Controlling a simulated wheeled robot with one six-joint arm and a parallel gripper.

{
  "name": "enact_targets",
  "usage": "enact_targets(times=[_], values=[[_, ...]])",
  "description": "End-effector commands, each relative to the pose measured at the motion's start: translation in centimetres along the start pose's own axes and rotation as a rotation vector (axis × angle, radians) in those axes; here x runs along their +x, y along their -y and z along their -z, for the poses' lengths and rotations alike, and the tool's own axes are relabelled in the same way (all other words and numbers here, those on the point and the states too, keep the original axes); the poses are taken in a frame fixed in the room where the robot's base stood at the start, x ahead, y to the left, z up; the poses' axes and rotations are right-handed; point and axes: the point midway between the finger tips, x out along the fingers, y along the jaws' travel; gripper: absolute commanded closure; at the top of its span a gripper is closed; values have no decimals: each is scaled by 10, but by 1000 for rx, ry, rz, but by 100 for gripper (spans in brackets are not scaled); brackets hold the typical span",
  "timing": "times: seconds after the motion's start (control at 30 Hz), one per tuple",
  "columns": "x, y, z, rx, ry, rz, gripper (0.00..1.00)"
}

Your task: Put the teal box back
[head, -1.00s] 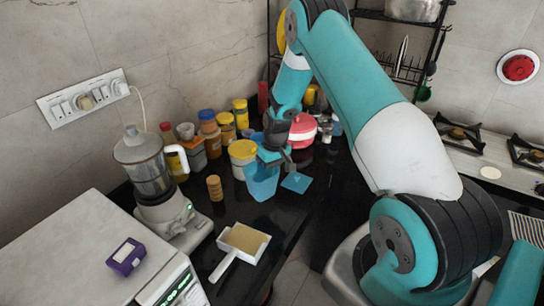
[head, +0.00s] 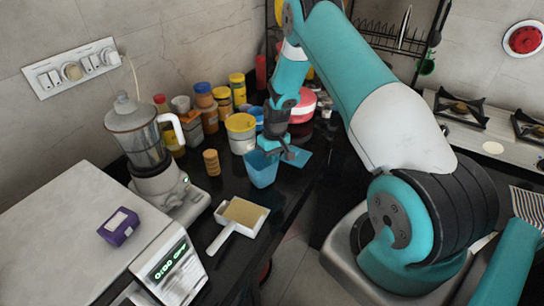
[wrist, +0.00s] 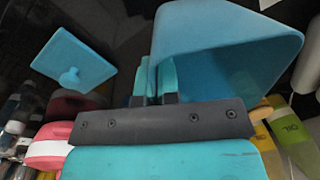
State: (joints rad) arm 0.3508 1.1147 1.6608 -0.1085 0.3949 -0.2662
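The teal box (head: 262,171) is an open, light blue bin on the dark counter in the head view. It also shows large in the wrist view (wrist: 215,75), with its open mouth visible. My gripper (head: 287,153) is at the box's right rim. In the wrist view, my gripper's fingers (wrist: 155,78) are close together at the box's side wall and appear shut on it. Whether the box touches the counter is hard to tell. A flat blue lid with a knob (wrist: 72,60) lies apart from the box; it shows partly behind my gripper in the head view (head: 303,157).
A yellow-lidded canister (head: 241,135) and several jars stand behind the box. A brown round stack (head: 211,162) and a white-handled scoop-like tray (head: 240,214) are left and in front. A blender (head: 143,145) stands further left. Dark counter is bare around the tray.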

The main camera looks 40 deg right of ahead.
Motion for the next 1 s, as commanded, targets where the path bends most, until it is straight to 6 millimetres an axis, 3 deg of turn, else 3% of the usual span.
enact_targets(times=[0.97,1.0], values=[[13,-1,0,0,0,0,100],[13,-1,0,0,0,0,93]])
